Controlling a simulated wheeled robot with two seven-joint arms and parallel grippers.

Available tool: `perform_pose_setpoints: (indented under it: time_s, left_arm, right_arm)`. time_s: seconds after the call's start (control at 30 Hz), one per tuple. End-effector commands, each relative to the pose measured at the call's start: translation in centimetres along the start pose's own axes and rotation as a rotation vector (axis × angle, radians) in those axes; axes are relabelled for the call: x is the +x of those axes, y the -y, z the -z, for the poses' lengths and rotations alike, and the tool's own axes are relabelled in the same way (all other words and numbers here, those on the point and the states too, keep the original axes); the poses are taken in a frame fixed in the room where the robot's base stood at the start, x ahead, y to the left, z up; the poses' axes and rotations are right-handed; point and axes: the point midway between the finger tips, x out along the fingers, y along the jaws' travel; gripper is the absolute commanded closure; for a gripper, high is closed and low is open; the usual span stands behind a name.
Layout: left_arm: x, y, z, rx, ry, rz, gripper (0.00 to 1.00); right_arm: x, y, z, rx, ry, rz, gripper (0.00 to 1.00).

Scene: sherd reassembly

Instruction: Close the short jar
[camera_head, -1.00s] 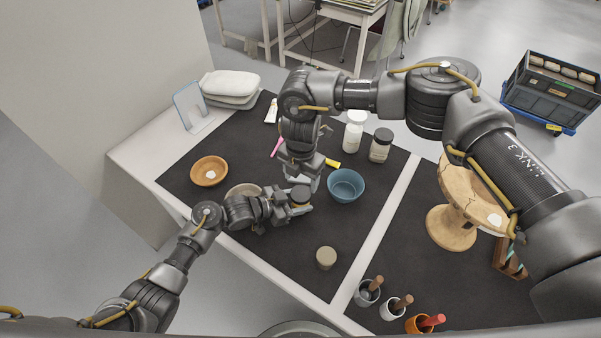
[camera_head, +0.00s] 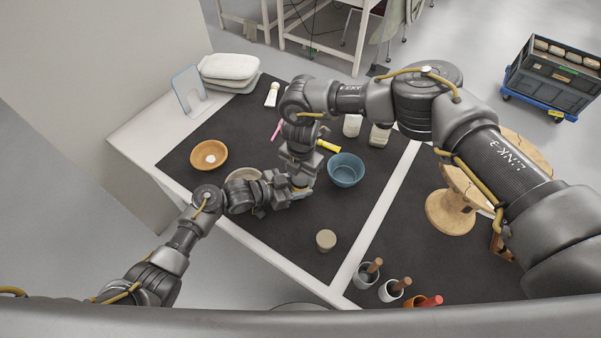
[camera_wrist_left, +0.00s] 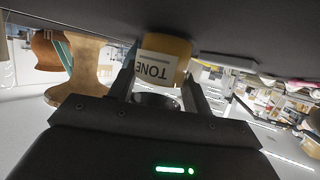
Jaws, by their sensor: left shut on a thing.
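In the left wrist view a tan jar (camera_wrist_left: 178,50) with a white label reading "TONE" upside down sits between the fingers of my left gripper (camera_wrist_left: 158,92). A grey round part shows at the jar's end nearest the palm; I cannot tell if it is a lid. In the head view my left gripper (camera_head: 300,188) is shut on this jar, which is mostly hidden there. My right gripper (camera_head: 299,172) points down close above it. Its fingers are hidden, so I cannot tell whether they are open or touch anything. A small beige round pot (camera_head: 326,240) stands apart on the dark mat.
A blue bowl (camera_head: 346,170) stands just right of the grippers. A wooden bowl (camera_head: 209,155) is at left, and a pale bowl (camera_head: 243,175) is partly behind my left arm. White jars (camera_head: 352,126) stand behind. Cups with tools (camera_head: 391,290) line the front right.

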Motion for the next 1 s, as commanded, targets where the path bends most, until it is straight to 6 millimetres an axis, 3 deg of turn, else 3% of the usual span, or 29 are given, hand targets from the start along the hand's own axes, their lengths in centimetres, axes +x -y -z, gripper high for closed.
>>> perform_pose_setpoints:
  time_s: [0.13,0.27,0.43,0.6,0.63,0.7,0.77,1.0]
  left_arm:
    - [-0.01,-0.05,-0.29,-0.002,0.006,-0.001,1.00]
    - [-0.01,-0.05,-0.30,-0.002,0.006,0.000,1.00]
    - [-0.01,-0.05,-0.29,-0.002,0.006,0.000,1.00]
    - [-0.01,-0.05,-0.28,-0.002,0.006,0.000,1.00]
    - [-0.01,-0.05,-0.29,-0.002,0.006,0.000,1.00]
    - [-0.01,-0.05,-0.28,-0.002,0.006,0.000,1.00]
    - [-0.01,-0.05,-0.28,-0.002,0.006,0.000,1.00]
    - [-0.01,-0.05,-0.28,-0.002,0.006,0.000,1.00]
  right_arm:
    - [0.02,0.01,-0.01,0.000,0.000,0.000,0.74]
    - [0.07,-0.03,0.02,0.078,-0.001,-0.002,0.74]
    - [0.12,0.01,0.06,0.398,-0.004,0.000,0.74]
    - [0.03,0.01,-0.04,0.410,0.001,0.000,0.74]
    - [0.03,0.01,-0.04,0.409,0.001,0.000,0.43]
    - [0.03,0.01,-0.04,0.409,0.001,0.000,0.34]
    - [0.03,0.00,-0.03,0.408,0.001,0.000,0.26]
    - [0.03,-0.01,-0.01,0.406,0.001,-0.001,0.25]
